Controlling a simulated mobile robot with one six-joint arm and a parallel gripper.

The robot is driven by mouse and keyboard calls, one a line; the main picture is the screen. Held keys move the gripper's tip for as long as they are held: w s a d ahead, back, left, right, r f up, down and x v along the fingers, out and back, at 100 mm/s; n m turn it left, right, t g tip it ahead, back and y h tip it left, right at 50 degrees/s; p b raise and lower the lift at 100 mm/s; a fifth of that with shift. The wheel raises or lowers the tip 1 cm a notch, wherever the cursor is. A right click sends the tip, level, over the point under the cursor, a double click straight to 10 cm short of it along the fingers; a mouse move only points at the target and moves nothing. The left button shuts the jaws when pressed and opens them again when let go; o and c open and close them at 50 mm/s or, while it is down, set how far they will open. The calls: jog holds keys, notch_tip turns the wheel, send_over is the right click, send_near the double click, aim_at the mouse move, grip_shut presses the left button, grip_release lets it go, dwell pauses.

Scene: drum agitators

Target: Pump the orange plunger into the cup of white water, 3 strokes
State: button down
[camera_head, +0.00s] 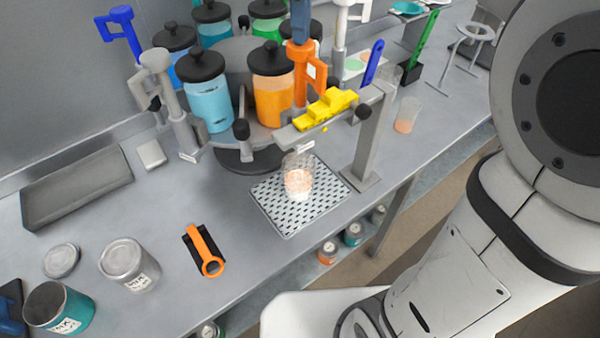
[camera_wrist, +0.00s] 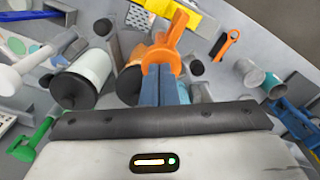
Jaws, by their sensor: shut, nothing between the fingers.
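The orange plunger (camera_head: 300,62) stands at the front of the drum carousel, beside the orange-filled canister (camera_head: 271,95). It also shows in the wrist view (camera_wrist: 172,42). My gripper (camera_head: 300,36) points down at the top of the plunger, its blue fingers shut with nothing between them. In the wrist view the closed fingertips (camera_wrist: 158,68) overlap the plunger's near end; I cannot tell whether they touch. The clear cup (camera_head: 298,184), with whitish and pale orange contents, stands upright on a perforated tray (camera_head: 268,200) below the yellow block (camera_head: 325,108).
Other black-lidded canisters, such as the light blue one (camera_head: 208,100), crowd the carousel. A grey post (camera_head: 366,145) stands right of the cup. An orange-handled tool (camera_head: 205,250) and tins (camera_head: 128,265) lie at the front left. The bench between is clear.

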jog(key=shift+f+b, duration=0.9)
jog(key=shift+f, duration=0.65)
jog(key=shift+r, duration=0.2)
jog(key=shift+r+p, duration=2.25)
jog(key=shift+f, duration=0.15)
jog(key=shift+f+b, duration=1.6)
jog(key=shift+f, duration=0.6)
jog(key=shift+r+p, duration=2.1)
jog(key=shift+r, duration=0.25)
